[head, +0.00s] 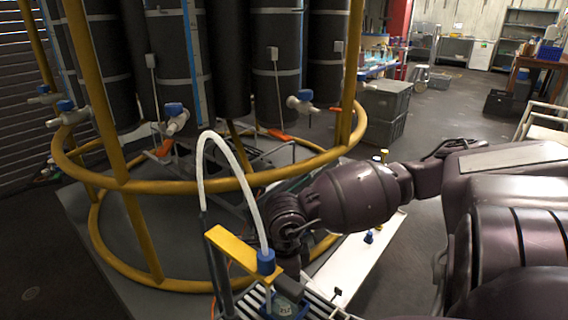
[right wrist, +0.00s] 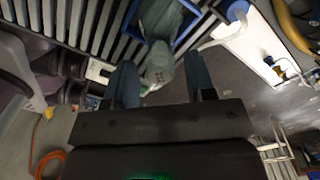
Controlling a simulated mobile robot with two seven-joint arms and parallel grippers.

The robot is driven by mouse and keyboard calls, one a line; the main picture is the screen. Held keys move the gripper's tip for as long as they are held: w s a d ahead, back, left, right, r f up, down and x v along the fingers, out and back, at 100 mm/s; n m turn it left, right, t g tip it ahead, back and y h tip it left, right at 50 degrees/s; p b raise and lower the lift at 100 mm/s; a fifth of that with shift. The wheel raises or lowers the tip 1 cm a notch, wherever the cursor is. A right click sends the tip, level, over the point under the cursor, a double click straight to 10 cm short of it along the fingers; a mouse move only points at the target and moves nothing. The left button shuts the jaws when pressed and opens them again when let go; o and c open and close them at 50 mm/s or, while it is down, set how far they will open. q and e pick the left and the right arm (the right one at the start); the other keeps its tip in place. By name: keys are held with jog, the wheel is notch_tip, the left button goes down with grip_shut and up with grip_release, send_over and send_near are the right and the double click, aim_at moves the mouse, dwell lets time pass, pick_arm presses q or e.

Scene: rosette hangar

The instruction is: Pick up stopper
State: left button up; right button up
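A blue stopper-like piece (head: 265,262) sits at the lower end of a curved white tube, beside the yellow bracket (head: 230,247) in the head view. A container (head: 287,306) with a blue rim stands below it. A small blue piece (head: 369,237) rests on the white board; I cannot tell which one is the stopper. In the right wrist view my right gripper (right wrist: 160,80) is open, with its two fingers apart. A grey-green bottle-like object (right wrist: 158,62) shows between and beyond the fingers; contact is not visible. My left gripper is not in view.
A slatted rack (head: 325,304) lies at the bottom of the head view. A round yellow tube frame (head: 180,187) with dark cylinders and valves stands at left. Grey crates (head: 388,100) stand behind my right arm.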

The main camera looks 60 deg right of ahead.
jog(key=c, duration=0.5)
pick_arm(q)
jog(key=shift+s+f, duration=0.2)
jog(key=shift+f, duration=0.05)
pick_arm(e)
jog(key=shift+c, duration=0.4)
jog(key=shift+r, duration=0.3)
pick_arm(q)
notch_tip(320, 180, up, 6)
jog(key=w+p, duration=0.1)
jog(key=p, duration=0.5)
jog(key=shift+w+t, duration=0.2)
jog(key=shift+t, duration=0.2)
pick_arm(e)
notch_tip(320, 180, up, 24)
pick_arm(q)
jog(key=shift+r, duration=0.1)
pick_arm(e)
jog(key=shift+f, duration=0.15)
